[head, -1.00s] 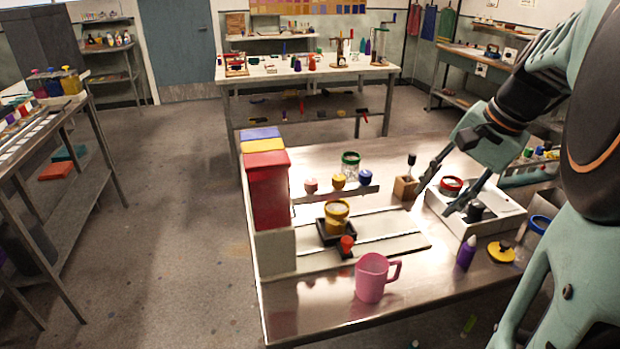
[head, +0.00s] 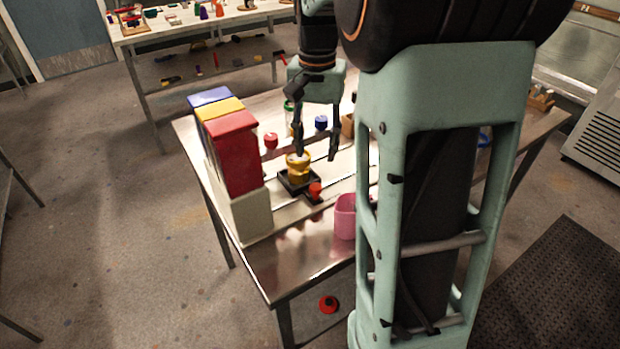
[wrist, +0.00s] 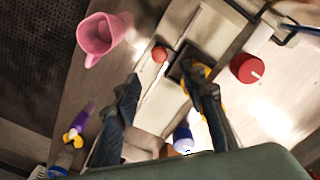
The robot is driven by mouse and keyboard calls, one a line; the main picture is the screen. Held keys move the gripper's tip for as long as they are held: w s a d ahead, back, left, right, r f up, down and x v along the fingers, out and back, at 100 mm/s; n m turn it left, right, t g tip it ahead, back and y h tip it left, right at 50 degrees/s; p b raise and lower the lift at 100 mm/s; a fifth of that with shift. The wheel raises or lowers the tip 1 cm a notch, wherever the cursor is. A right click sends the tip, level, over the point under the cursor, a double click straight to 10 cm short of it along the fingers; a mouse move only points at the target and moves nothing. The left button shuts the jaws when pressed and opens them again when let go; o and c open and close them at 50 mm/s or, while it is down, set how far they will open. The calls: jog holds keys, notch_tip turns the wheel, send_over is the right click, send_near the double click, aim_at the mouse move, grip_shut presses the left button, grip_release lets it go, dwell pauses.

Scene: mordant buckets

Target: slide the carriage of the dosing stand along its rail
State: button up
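The dosing stand has red, yellow and blue hoppers (head: 232,146) at its left end and a pale base with a rail. Its carriage (head: 292,186) is a black tray near the hoppers, holding a yellow cup (head: 297,173). A red knob (head: 315,190) sits at its front. My gripper (head: 316,157) is open and empty, pointing down over the carriage area. In the wrist view the red knob (wrist: 160,54) lies beyond the gap between my fingers (wrist: 164,80). One finger partly hides the yellow cup and the carriage (wrist: 176,71). No contact can be made out.
A pink mug (head: 345,217) stands in front of the stand; it also shows in the wrist view (wrist: 97,36). Small red (head: 270,141) and blue (head: 321,123) pots are behind the rail. My arm hides the table's right part. The metal front corner is clear.

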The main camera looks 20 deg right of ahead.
aim_at(316, 186)
notch_tip(316, 186, down, 10)
jog(key=shift+f+b, duration=0.1)
jog(key=shift+b, duration=0.2)
jog(key=shift+c, duration=0.4)
grip_shut()
